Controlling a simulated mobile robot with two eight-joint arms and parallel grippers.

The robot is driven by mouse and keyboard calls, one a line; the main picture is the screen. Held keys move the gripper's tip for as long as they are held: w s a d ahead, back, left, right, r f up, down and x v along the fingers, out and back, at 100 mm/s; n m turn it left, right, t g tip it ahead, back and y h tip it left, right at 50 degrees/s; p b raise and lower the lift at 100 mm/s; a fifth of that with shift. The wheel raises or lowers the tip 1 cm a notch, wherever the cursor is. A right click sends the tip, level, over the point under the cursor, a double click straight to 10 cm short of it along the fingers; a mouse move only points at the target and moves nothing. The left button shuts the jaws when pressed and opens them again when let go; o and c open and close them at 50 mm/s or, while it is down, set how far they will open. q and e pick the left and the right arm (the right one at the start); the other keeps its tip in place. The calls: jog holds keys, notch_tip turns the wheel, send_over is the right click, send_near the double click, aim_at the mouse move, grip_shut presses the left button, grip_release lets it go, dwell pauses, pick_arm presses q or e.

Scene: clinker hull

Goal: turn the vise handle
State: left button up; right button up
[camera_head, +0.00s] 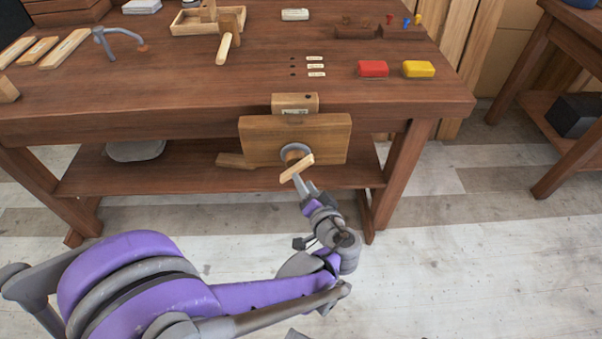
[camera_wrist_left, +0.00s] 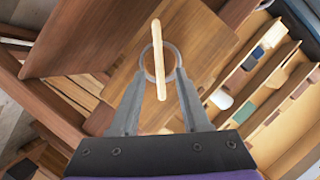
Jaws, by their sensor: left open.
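The vise (camera_head: 330,140) is a wooden block on the front of the workbench. Its handle (camera_head: 297,168) is a pale wooden bar, tilted up to the right in the head view, in front of a round grey collar (camera_head: 292,150). My left gripper (camera_head: 302,182) is just below and in front of the handle. In the left wrist view the handle (camera_wrist_left: 158,50) runs lengthwise between the two open fingers (camera_wrist_left: 152,75), with a gap on each side; I cannot tell whether it touches either.
The workbench top (camera_head: 180,85) holds a red block (camera_head: 373,68), a yellow block (camera_head: 418,69), a mallet (camera_head: 226,45), a grey clamp (camera_head: 118,45) and a wooden tray (camera_head: 190,22). A lower shelf (camera_head: 110,180) lies under the bench. The floor in front is clear to the right.

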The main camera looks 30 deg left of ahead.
aim_at(296, 164)
pick_arm(q)
jog(key=x, duration=0.5)
jog(key=shift+w+a+f+b, duration=0.1)
jog(key=shift+w+a+b, duration=0.1)
jog(key=shift+w+b, duration=0.1)
grip_shut()
